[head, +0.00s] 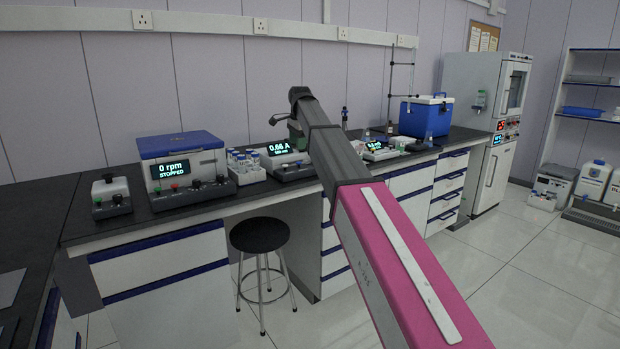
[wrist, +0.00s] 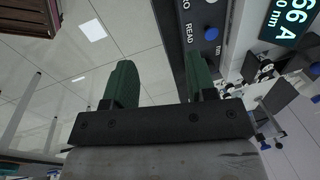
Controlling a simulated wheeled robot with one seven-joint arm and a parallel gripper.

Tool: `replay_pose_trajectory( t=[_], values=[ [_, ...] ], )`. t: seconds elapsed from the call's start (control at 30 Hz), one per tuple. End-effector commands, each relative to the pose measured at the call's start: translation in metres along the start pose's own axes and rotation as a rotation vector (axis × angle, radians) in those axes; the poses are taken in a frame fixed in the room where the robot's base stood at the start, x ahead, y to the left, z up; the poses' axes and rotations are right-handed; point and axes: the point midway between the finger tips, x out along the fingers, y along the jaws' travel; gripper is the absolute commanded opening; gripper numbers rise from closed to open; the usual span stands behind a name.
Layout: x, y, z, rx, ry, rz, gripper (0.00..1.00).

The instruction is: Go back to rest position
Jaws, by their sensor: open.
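My arm, pink and dark grey, reaches from the lower right of the head view over the bench. My gripper (wrist: 160,85) shows in the wrist view with two green fingers spread apart and nothing between them. In the head view its end is by the bench edge near the instrument reading 0.66 A (head: 282,157), and the fingers are mostly hidden. In the wrist view that instrument's panel (wrist: 205,15) lies close to the right-hand finger; I cannot tell if they touch.
A blue-lidded centrifuge (head: 182,155), a small control box (head: 110,193) and a rack of vials (head: 245,168) stand left on the bench. A blue cooler (head: 426,114) and a second meter (head: 378,150) stand right. A black stool (head: 260,236) is in front.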

Motion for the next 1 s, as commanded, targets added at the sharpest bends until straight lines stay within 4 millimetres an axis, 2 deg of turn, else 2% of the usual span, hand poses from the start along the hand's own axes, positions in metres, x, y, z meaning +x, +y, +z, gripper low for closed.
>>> replay_pose_trajectory(
  t=[0.03,0.23,0.37,0.5,0.7,1.0],
  values=[
    [0.014,0.012,-0.003,-0.016,0.0,0.006,0.51],
    [0.073,0.054,-0.016,-0.117,0.0,0.023,0.51],
    [0.127,0.1,-0.026,-0.218,-0.003,0.041,0.51],
    [0.184,0.155,-0.036,-0.336,-0.01,0.06,0.51],
    [0.254,0.238,-0.043,-0.506,-0.024,0.086,0.51],
    [0.332,0.369,-0.038,-0.761,-0.058,0.119,0.51]
  ],
)
